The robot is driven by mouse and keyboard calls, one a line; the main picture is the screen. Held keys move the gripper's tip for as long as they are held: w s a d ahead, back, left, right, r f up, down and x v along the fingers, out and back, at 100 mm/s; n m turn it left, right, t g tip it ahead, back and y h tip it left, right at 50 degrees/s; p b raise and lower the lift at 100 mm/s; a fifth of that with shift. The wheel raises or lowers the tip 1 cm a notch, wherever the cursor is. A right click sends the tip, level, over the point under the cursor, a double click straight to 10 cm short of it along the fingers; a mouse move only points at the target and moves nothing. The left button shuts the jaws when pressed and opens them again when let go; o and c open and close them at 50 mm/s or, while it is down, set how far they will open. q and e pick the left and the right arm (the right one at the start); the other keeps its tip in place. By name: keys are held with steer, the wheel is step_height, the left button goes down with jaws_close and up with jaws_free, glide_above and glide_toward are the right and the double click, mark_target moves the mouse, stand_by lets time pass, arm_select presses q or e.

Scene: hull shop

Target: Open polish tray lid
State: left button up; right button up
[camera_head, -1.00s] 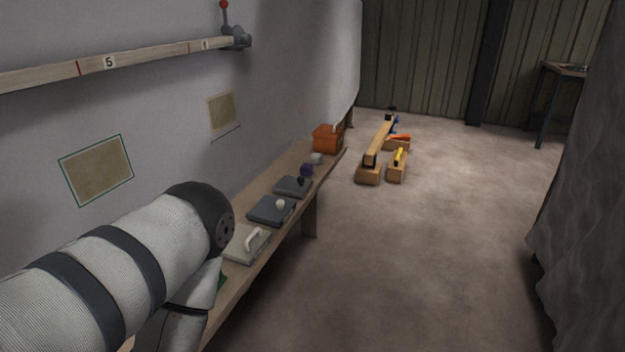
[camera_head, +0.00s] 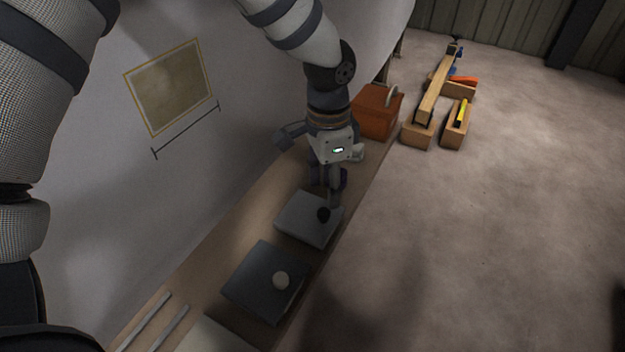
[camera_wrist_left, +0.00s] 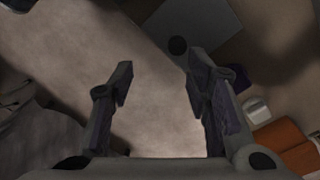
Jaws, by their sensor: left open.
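A grey lidded tray (camera_head: 296,219) with a black round knob (camera_head: 323,214) sits on the wall bench. Closer stands a dark blue-grey tray (camera_head: 255,283) with a white ball knob (camera_head: 281,280). Both lids look shut; I cannot tell which is the polish tray. My left gripper (camera_head: 332,196) is open, just above and beyond the black knob. In the left wrist view the grey lid (camera_wrist_left: 205,22) and its black knob (camera_wrist_left: 178,46) lie ahead of the open left gripper (camera_wrist_left: 160,85), near one fingertip, with nothing between the fingers. My right gripper is out of view.
A purple object (camera_wrist_left: 240,78), a white block (camera_head: 357,153) and an orange box (camera_head: 375,112) stand farther along the bench. A pale tray (camera_head: 215,336) is at the near end. Wooden beams (camera_head: 437,88) lie on the floor.

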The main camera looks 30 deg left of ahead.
mark_target(324, 211)
arm_select(q)
steer(key=f, duration=0.3)
steer(key=w+a+f+b, duration=0.1)
steer(key=f, duration=0.2)
steer(key=w+f, duration=0.1)
steer(key=f, duration=0.2)
steer(key=shift+a+f, duration=0.15)
steer(key=shift+f, duration=0.2)
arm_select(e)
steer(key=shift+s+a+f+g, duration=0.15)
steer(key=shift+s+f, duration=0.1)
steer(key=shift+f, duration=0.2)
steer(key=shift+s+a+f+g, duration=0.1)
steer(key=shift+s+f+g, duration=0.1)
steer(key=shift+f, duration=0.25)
arm_select(q)
jaws_close()
